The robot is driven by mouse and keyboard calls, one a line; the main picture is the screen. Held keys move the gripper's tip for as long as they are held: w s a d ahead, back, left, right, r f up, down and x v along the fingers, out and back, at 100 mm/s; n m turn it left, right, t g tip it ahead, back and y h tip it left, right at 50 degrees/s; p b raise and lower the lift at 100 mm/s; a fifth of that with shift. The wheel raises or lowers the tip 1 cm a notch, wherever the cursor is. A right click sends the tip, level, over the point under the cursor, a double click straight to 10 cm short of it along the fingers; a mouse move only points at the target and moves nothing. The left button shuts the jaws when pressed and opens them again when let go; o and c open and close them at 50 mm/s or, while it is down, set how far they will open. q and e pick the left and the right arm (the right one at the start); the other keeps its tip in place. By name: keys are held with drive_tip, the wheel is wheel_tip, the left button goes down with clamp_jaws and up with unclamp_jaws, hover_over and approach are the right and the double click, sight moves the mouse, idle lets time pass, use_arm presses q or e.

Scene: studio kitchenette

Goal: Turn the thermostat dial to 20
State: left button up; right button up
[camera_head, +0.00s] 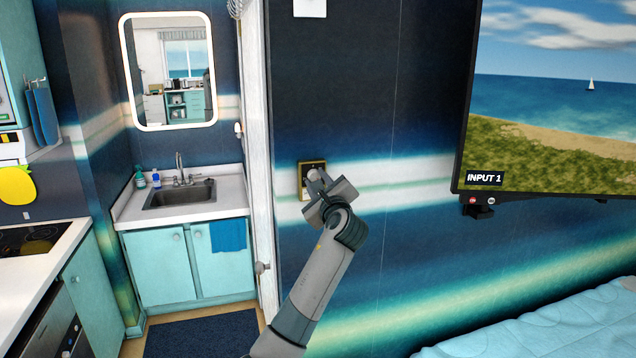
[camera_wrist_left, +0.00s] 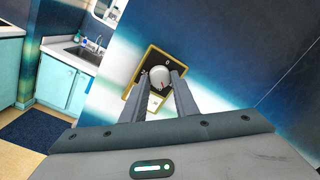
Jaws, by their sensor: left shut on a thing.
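The thermostat (camera_head: 302,181) is a small dark plate with a gold frame on the blue wall, right of the doorway edge. It also shows in the left wrist view (camera_wrist_left: 135,92), where it looks tilted. Its round pale dial (camera_wrist_left: 160,76) has a small reddish mark low on its face. My left gripper (camera_head: 317,183) is at the thermostat, and in the left wrist view its two fingers (camera_wrist_left: 163,84) are shut on the dial from either side. My right gripper is not in view.
A large screen (camera_head: 550,100) reading INPUT 1 is mounted on the wall to the right. A bed with a light blue cover (camera_head: 585,325) is at the lower right. A sink counter (camera_head: 130,211) and a dark blue mat (camera_head: 205,338) are to the left.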

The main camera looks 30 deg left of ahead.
use_arm(q)
drive_tip(key=m, duration=0.3)
drive_tip(key=shift+a+r, duration=0.1)
drive_tip(key=shift+r, duration=0.1)
drive_tip(key=shift+m, duration=0.6)
drive_tip(key=o, duration=0.8)
drive_tip(key=shift+o, duration=1.4)
drive_tip(key=shift+f, duration=0.15)
